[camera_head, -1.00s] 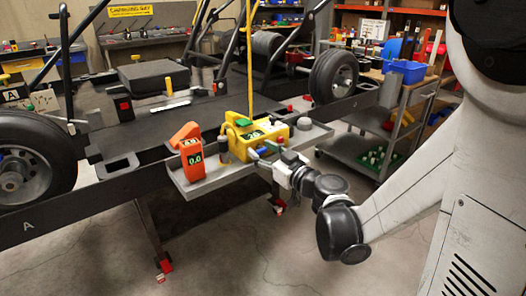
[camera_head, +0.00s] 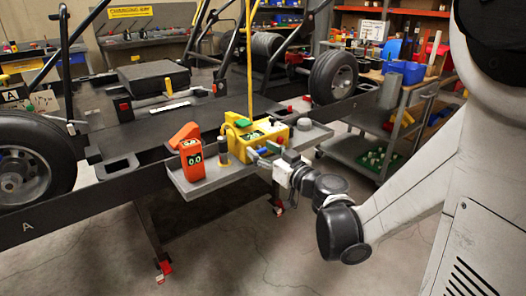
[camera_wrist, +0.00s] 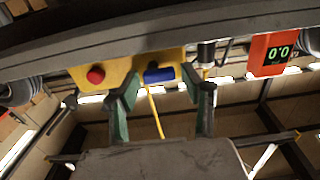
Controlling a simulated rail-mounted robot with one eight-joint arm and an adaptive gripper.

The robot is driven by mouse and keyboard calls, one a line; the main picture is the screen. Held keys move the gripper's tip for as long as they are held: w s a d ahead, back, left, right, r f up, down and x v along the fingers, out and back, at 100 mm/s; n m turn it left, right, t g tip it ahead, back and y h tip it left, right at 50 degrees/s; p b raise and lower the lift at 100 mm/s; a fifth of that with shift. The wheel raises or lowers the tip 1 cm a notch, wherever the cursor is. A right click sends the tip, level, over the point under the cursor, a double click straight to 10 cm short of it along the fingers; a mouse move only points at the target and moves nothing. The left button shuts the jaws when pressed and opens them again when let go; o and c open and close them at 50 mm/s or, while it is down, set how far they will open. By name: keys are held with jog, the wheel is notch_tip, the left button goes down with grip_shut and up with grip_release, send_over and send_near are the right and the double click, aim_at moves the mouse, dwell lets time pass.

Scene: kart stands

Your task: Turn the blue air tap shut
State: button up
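The blue air tap (camera_wrist: 159,75) is a short blue handle on the yellow box (camera_wrist: 120,72). In the wrist view it lies crosswise between my two fingertips, with a visible gap on each side. My gripper (camera_wrist: 158,88) is open, its fingers wide apart, facing the box. In the head view my gripper (camera_head: 270,153) is at the front right side of the yellow box (camera_head: 240,146), and the tap is small and partly hidden there. A red button (camera_wrist: 95,75) is on the same box face, left of the tap in the wrist view.
A yellow hose (camera_head: 249,60) rises from the box. Kart wheels flank the shelf. Floor in front is clear.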

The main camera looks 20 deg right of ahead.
jog(key=shift+s, duration=0.15)
jog(key=v, duration=1.1)
jog(key=shift+s+d, duration=0.15)
jog(key=shift+s, duration=0.2)
jog(key=s+a+f+g, duration=0.3)
jog(key=a+g, duration=0.3)
jog(key=a, duration=0.1)
jog(key=s+d+m+g+h, duration=0.2)
jog(key=s+m+g+h, duration=0.3)
jog(key=s, duration=0.7)
jog(key=shift+n+t+h, duration=0.6)
jog(key=r+p, duration=0.8)
jog(key=p, duration=0.1)
jog(key=r+p, duration=0.4)
jog(key=shift+w+d+r, duration=0.15)
jog(key=shift+d+r, duration=0.2)
jog(key=shift+r, duration=0.05)
